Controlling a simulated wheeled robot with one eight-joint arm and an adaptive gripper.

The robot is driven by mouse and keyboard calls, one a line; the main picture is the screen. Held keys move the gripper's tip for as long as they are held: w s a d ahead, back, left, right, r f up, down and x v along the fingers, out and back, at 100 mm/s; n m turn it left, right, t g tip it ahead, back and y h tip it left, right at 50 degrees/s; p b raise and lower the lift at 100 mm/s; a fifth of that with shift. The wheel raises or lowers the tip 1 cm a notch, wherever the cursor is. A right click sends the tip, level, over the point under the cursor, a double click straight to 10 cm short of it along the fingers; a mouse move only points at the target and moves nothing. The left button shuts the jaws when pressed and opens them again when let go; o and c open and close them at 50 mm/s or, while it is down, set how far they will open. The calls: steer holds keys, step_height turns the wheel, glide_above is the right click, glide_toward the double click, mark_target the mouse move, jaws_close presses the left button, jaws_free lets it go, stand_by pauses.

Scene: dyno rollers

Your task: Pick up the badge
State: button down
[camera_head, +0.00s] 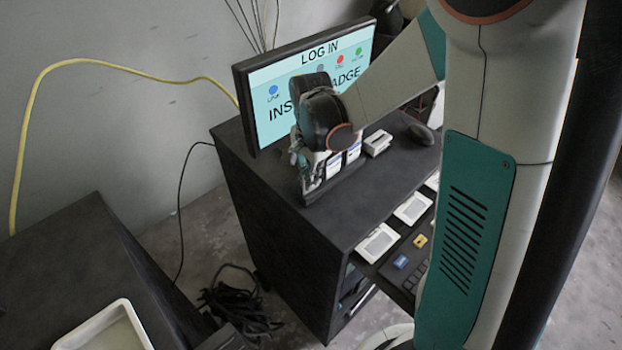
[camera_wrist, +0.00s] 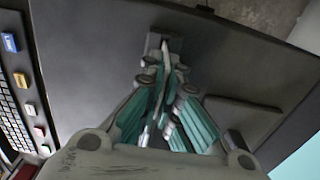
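Several white badges stand upright in a dark rack (camera_head: 337,184) on top of the dark cabinet. Two of them, a nearer badge (camera_head: 333,165) and one behind it (camera_head: 354,150), show just right of my gripper (camera_head: 309,187). My gripper points down at the rack's near left end. In the wrist view, a thin pale badge (camera_wrist: 165,52) shows edge-on between the fingers of my gripper (camera_wrist: 165,78). The fingers are close on both sides of it. I cannot tell whether they touch it. Its lower part is largely hidden by the fingers.
A monitor (camera_head: 282,110) reading "LOG IN" and "INSERT BADGE" stands close behind my gripper. White card-like devices (camera_head: 377,243) and a keyboard (camera_head: 409,270) lie on a lower shelf. A pale tray (camera_head: 128,318) sits on the left table. Cables (camera_head: 238,310) lie on the floor.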

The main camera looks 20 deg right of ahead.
step_height(320, 180, up, 26)
steer(key=p, duration=0.4)
steer(key=shift+s+f, duration=0.15)
steer(key=shift+f, duration=0.05)
stand_by(0.8)
